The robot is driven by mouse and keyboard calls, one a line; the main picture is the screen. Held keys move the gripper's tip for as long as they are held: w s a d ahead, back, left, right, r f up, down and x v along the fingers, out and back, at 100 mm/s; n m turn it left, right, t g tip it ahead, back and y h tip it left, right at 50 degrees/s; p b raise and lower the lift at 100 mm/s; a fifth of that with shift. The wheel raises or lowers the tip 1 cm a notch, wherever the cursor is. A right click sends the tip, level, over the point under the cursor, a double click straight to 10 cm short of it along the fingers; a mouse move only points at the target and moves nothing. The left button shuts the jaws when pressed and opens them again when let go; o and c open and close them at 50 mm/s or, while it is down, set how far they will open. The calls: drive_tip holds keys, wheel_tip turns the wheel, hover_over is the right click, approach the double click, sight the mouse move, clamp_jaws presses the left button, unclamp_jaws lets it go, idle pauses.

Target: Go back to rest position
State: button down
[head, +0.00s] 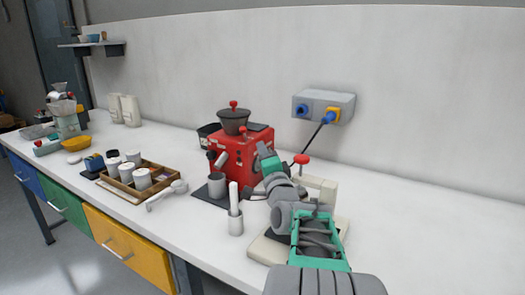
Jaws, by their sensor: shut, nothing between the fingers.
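My grey and green arm reaches up from the bottom of the head view over the right part of the white bench. My gripper (252,193) is a small dark shape at the arm's far end, in front of the red coffee grinder machine (240,153). It is shut and holds nothing. Its fingers are small and partly lost against the machine, so I cannot tell whether they touch it.
A grey cup (217,185) stands before the machine, with a white container (236,222) nearer. A wooden tray (122,191) with white jars lies left. A cream device (323,190) is partly behind my arm. The right bench (440,235) is clear.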

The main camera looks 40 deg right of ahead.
drive_tip(key=shift+w+a+r, duration=0.15)
